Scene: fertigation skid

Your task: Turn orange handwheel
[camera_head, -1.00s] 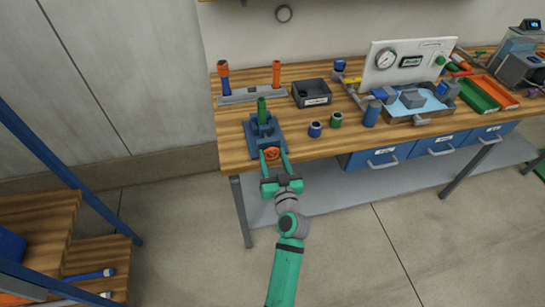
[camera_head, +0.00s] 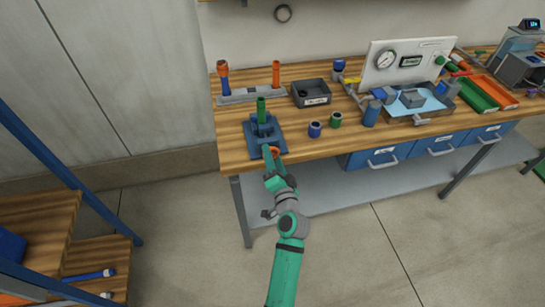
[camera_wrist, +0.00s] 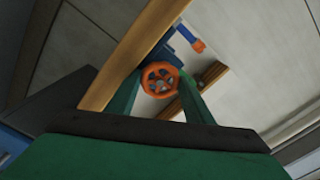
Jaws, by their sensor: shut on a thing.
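The orange handwheel (camera_wrist: 160,79) is a spoked wheel on the front of a blue fixture (camera_head: 262,133) at the workbench's left front edge. In the head view only a small part of the wheel (camera_head: 274,150) shows behind my gripper. My gripper (camera_head: 271,158) is at the front of the fixture, its fingers pointing toward the bench. In the wrist view my gripper (camera_wrist: 157,88) has one green finger on each side of the wheel, shut on its rim. A green cylinder (camera_head: 261,105) stands upright in the fixture.
The wooden bench top (camera_head: 310,148) carries a grey rack (camera_head: 252,94) with two posts, a black bin (camera_head: 311,92), a blue cup (camera_head: 315,129) and a green cup (camera_head: 336,119). A blue-framed shelf (camera_head: 70,165) stands at left. The floor before the bench is clear.

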